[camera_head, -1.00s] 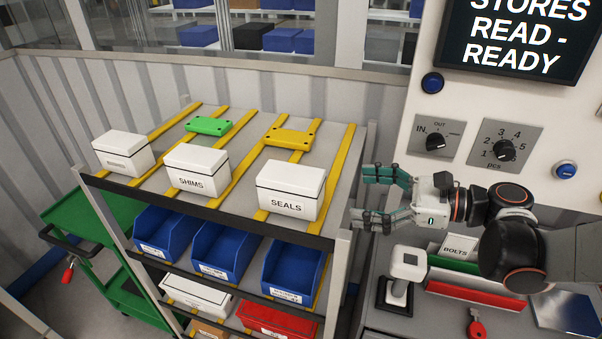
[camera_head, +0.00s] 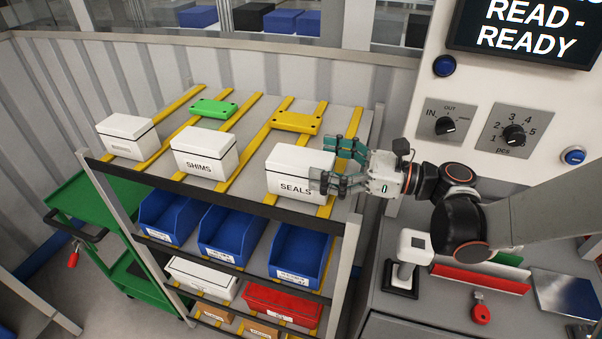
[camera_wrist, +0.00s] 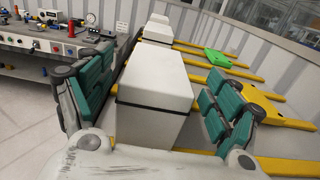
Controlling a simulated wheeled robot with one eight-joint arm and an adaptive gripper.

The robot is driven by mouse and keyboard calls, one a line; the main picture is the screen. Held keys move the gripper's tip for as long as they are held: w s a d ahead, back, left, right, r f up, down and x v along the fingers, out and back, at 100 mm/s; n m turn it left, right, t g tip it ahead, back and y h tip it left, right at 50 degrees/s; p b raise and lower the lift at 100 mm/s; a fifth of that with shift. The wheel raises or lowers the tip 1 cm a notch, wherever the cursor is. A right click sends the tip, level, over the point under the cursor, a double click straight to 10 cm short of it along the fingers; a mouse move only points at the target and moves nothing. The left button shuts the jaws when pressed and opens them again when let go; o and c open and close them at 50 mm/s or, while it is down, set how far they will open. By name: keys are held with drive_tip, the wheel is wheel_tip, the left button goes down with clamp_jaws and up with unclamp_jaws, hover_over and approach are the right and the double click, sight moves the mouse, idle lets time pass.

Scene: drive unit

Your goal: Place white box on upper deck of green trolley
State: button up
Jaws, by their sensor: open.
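Three white boxes with dark lid lines stand on the top shelf of a grey rack: a box with a faint label (camera_head: 127,136) at left, the SHIMS box (camera_head: 205,151) in the middle and the SEALS box (camera_head: 297,170) at right. My gripper (camera_head: 335,168) is open at the right end of the SEALS box. In the wrist view that white box (camera_wrist: 155,90) lies between the spread green-padded fingers (camera_wrist: 160,100); whether they touch it I cannot tell. The green trolley (camera_head: 95,205) stands left of the rack, its upper deck partly hidden by the rack.
A green block (camera_head: 213,108) and a yellow block (camera_head: 296,122) lie behind the boxes. Blue bins (camera_head: 228,237) fill the shelf below, with a red box (camera_head: 283,303) lower down.

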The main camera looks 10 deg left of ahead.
sight(301, 156)
drive_tip(key=a, duration=0.5)
drive_tip(key=shift+w+a, duration=0.1)
drive_tip(key=shift+w, duration=0.05)
drive_tip(key=c, duration=1.5)
drive_tip(key=shift+c, duration=0.2)
